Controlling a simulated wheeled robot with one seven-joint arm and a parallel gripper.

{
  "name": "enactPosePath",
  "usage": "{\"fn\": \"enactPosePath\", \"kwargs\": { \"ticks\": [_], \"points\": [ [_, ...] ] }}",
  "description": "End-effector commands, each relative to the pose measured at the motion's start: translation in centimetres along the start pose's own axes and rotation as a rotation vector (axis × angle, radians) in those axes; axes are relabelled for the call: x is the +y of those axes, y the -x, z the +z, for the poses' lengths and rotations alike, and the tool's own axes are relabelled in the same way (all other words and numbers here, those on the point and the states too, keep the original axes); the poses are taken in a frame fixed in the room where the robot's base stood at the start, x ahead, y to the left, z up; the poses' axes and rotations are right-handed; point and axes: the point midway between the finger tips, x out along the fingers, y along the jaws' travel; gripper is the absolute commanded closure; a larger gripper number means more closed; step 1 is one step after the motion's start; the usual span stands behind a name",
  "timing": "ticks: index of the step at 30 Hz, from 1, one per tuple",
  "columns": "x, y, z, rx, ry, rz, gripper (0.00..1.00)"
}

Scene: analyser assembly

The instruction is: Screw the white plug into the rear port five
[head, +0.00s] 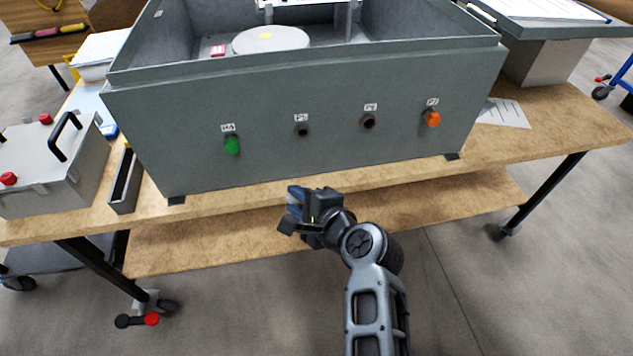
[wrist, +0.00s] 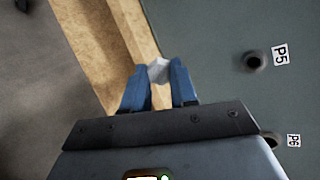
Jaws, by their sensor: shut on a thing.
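The white plug (wrist: 158,70) is between the blue fingertips of my gripper (wrist: 158,86) in the wrist view, and the fingers are shut on it. In the head view my gripper (head: 296,203) is low in front of the grey analyser housing (head: 285,168), near the bench's front edge; I cannot make out the plug there. Rear port five (head: 303,131) is an open dark hole under its label, above the gripper. It also shows in the wrist view (wrist: 254,60), right of the plug and labelled P5. The plug is apart from the port.
Port P6 (head: 369,122) is open, to the right of port five. A green plug (head: 232,146) and an orange plug (head: 433,119) sit in the outer ports. A narrow grey tray (head: 125,184) and a grey case (head: 50,165) stand left on the bench. The lower shelf (head: 190,245) is bare.

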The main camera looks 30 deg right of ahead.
Motion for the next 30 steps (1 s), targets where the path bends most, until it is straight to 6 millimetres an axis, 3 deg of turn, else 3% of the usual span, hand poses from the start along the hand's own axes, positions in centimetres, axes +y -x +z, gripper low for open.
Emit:
{"fn": "enactPosePath", "kwargs": {
  "ticks": [12, 18, 30],
  "points": [
    [-3.7, 3.8, 0.5, 0.199, -0.096, -0.445, 1.00],
    [-5.5, 5.7, 0.5, 0.220, -0.091, -0.553, 1.00],
    [-7.2, 3.7, -0.3, 0.224, -0.090, -0.562, 1.00]
  ]
}}
